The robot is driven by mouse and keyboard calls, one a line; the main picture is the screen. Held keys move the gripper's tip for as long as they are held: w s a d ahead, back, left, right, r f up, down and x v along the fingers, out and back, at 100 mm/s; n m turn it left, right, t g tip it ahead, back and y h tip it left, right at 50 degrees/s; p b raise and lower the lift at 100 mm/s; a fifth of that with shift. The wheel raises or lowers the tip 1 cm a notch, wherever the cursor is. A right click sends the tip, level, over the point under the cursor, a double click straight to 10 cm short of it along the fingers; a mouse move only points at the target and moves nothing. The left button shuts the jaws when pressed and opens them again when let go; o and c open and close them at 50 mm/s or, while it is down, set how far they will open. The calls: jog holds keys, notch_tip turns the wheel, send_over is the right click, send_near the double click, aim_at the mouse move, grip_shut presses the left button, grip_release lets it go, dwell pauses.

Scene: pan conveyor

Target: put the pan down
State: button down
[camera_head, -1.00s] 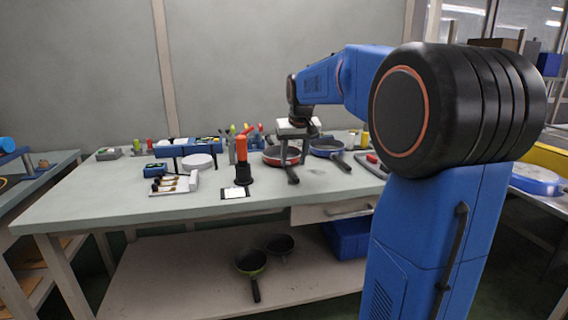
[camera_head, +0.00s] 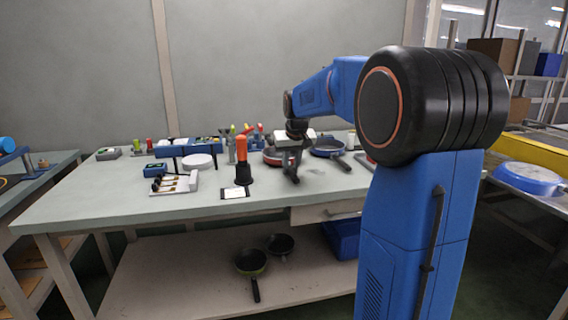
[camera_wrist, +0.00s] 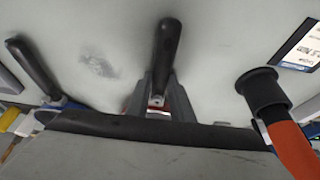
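The red pan (camera_head: 270,157) is at the back middle of the table, partly hidden behind my gripper. Its dark handle (camera_wrist: 168,45) points toward the front edge. My gripper (camera_wrist: 163,80) points down at the handle, with one grey finger close against each side. It looks shut on the handle near the pan end. My gripper (camera_head: 290,160) also shows in the head view, low over the table. Most of the pan body is hidden in the wrist view. I cannot tell whether the pan's underside touches the table.
A blue pan (camera_head: 327,148) lies to the right, its handle also in the wrist view (camera_wrist: 32,65). An orange-topped tool in a black stand (camera_head: 243,172) is close on the left. Dark pans (camera_head: 251,262) lie on the lower shelf. The table's front left is clear.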

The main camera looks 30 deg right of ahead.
jog(key=shift+r, duration=0.1)
notch_tip(320, 180, up, 10)
jog(key=shift+w+f, duration=0.2)
jog(key=shift+f, duration=4.75)
jog(key=c, duration=1.6)
grip_release()
jog(key=shift+o, duration=0.2)
jog(key=v, duration=1.2)
jog(key=shift+s, duration=0.2)
